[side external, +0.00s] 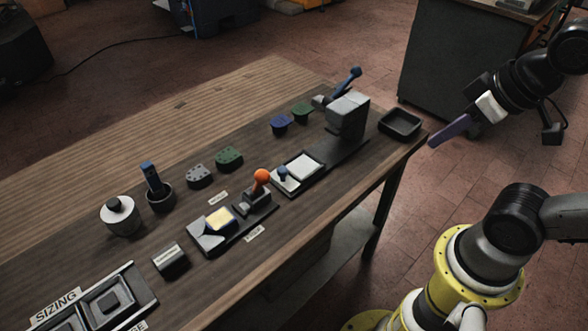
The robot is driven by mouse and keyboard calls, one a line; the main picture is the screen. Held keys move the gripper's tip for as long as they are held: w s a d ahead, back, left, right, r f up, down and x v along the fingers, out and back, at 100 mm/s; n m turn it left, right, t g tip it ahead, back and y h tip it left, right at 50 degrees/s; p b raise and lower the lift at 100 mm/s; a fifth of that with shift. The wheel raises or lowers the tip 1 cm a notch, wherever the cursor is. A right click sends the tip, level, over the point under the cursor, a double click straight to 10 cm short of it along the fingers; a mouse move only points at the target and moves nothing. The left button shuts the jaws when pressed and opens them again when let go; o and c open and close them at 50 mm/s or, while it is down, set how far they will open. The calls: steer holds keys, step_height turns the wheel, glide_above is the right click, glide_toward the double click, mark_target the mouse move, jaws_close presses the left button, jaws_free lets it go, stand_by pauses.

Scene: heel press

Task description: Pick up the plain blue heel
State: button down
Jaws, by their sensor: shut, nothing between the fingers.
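A plain blue heel (280,124) sits on the dark workbench, left of the grey press block. A plain green heel (303,111) stands just behind and right of it. My gripper (434,142) is in the air past the bench's right end, well to the right of the blue heel, with long purple fingers pointing down and left. The fingers look closed together with nothing between them.
A grey press block (347,116) with a blue-handled lever (346,83) stands between my gripper and the blue heel. A black tray (399,124) sits at the bench's right end. Dotted green (229,157) and grey (199,175) heels lie left. An orange-knobbed lever (261,178) stands in front.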

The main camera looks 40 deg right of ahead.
stand_by(0.4)
jaws_free()
stand_by(0.4)
